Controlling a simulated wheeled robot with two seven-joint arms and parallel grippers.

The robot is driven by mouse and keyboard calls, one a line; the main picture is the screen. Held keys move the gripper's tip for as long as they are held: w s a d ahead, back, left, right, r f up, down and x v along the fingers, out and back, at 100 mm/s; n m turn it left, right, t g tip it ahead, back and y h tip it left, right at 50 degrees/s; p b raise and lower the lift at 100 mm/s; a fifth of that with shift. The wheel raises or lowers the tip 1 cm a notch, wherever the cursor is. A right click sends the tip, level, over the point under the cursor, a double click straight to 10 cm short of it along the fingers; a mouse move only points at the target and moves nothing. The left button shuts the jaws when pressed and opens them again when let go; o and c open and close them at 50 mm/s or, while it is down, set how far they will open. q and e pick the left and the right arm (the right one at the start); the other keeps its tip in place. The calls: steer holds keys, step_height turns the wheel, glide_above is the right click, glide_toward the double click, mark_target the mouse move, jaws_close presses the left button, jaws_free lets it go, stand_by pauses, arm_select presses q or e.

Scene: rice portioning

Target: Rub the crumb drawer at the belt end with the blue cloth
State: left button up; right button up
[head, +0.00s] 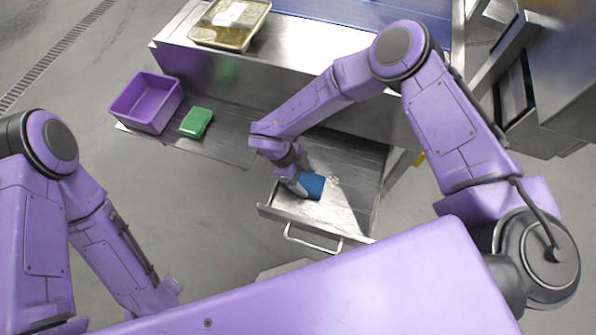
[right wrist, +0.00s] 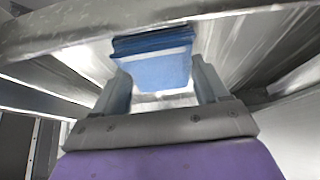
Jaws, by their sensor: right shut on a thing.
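The crumb drawer (head: 350,205) is a shallow metal tray, pulled out, with a bar handle at its front. Pale crumbs (head: 333,182) lie on its floor. My right gripper (head: 302,186) is inside the drawer area, near its left front part, shut on the folded blue cloth (head: 314,185). In the right wrist view the cloth (right wrist: 155,65) sits between the two fingers of the gripper (right wrist: 160,88). The cloth is low at the drawer floor; I cannot tell for sure that it touches. My left arm is at the left, its gripper not clearly visible.
A purple bin (head: 146,103) and a green sponge-like block (head: 196,122) stand on a metal shelf (head: 225,147) left of the drawer. A tray with food (head: 229,24) stands on the metal counter (head: 285,63) behind. Open floor lies left of the drawer.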

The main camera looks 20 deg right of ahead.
step_height(320, 180, up, 4)
steer(key=shift+s+f+p, duration=0.1)
steer(key=shift+s+p, duration=0.05)
steer(key=shift+p, duration=0.8)
step_height(320, 180, up, 2)
steer(key=shift+r+p, duration=0.1)
steer(key=shift+p, duration=0.9)
arm_select(q)
step_height(320, 180, up, 6)
steer(key=p, duration=0.1)
steer(key=shift+s, duration=0.15)
arm_select(e)
steer(key=shift+r, duration=0.7)
